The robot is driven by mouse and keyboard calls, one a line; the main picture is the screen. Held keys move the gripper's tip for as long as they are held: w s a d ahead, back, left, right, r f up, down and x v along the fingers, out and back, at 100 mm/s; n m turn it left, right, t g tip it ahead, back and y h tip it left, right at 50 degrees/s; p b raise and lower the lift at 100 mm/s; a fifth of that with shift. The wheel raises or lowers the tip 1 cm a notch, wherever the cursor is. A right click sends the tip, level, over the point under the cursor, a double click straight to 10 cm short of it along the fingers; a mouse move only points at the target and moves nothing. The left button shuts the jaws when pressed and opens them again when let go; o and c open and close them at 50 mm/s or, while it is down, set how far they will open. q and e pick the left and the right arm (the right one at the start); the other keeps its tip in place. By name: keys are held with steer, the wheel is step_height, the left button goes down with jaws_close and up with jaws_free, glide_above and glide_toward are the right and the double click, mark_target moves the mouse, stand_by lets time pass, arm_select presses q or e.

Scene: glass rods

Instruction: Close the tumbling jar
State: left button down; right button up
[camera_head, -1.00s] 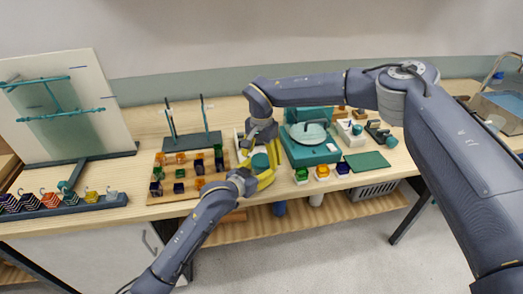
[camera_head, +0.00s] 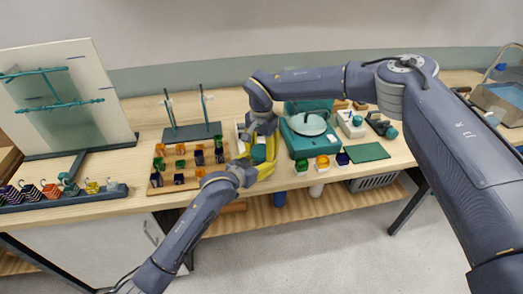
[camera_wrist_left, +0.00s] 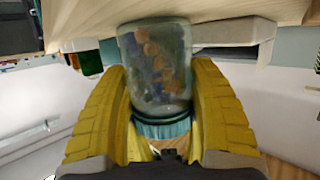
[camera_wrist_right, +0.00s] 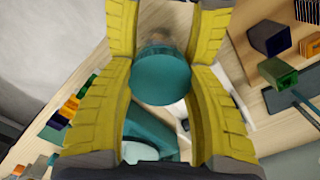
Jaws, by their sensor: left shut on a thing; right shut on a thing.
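A clear glass jar (camera_wrist_left: 157,70) with orange and blue bits inside shows between the yellow fingers of my left gripper (camera_wrist_left: 160,125) in the left wrist view. A teal lid (camera_wrist_right: 160,76) shows as a round disc between the yellow fingers of my right gripper (camera_wrist_right: 165,95) in the right wrist view. A teal band, seemingly the lid, sits at the jar's neck in the left wrist view; whether it is fully seated I cannot tell. In the head view both grippers meet around the jar (camera_head: 259,153), above the table's front edge.
A wooden block board (camera_head: 186,186) stands left of the grippers. A teal machine (camera_head: 308,135) stands close on the right, with several small coloured blocks in front of it. A green mat (camera_head: 367,153) lies farther right. A two-post stand (camera_head: 192,131) is behind the board.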

steer(key=shift+c, duration=0.9)
steer(key=o, duration=1.3)
steer(key=shift+r, duration=0.1)
steer(key=shift+r, duration=2.2)
steer(key=o, duration=0.5)
steer(key=shift+c, duration=0.2)
